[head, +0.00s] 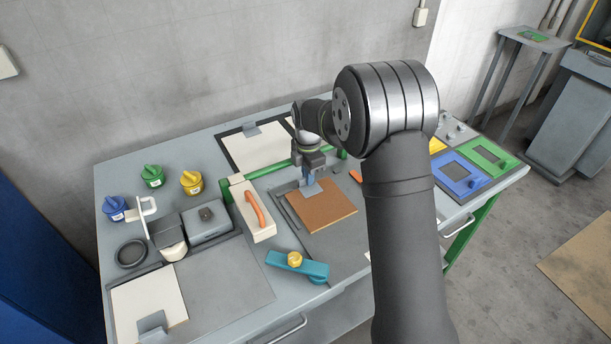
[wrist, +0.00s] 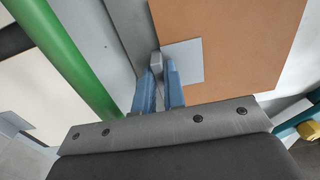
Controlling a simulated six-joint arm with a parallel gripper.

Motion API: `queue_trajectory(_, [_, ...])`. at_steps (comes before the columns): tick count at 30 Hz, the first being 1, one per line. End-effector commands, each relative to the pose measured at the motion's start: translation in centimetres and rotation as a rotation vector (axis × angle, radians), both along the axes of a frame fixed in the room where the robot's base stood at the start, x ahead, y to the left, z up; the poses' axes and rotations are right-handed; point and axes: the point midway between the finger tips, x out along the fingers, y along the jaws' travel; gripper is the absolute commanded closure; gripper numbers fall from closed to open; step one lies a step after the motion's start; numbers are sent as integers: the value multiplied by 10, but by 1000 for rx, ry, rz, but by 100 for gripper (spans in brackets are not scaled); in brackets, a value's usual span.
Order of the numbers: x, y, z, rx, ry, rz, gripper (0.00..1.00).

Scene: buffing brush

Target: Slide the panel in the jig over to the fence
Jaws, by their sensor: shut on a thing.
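The brown panel (head: 322,210) lies flat in the grey jig (head: 346,180) near the middle of the bench. It also fills the upper right of the wrist view (wrist: 235,45). A light grey plate with an upright tab (wrist: 187,62) sits on its edge. My gripper (head: 309,180) reaches down over the panel's far left corner. Its blue fingers (wrist: 160,88) are shut on the tab. A grey strip that looks like the fence (head: 287,211) runs along the panel's left side, with what looks like a narrow gap between them. The fingers hide part of the tab.
A cream block with an orange handle (head: 254,212) stands left of the jig, beside a green rail (head: 268,170). A teal lever with a yellow knob (head: 300,266) lies in front. A white panel (head: 258,147) lies behind. Blue and green boxes (head: 456,176) stand right.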

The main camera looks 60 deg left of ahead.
Motion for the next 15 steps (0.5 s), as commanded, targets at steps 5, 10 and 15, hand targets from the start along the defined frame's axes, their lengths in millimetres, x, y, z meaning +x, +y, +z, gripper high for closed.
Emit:
queue_trajectory(5, [20, -1, 0, -1, 0, -2, 100])
queue_trajectory(10, [40, 0, 0, 0, 0, -2, 100])
queue_trajectory(15, [54, 0, 0, 0, 0, -1, 100])
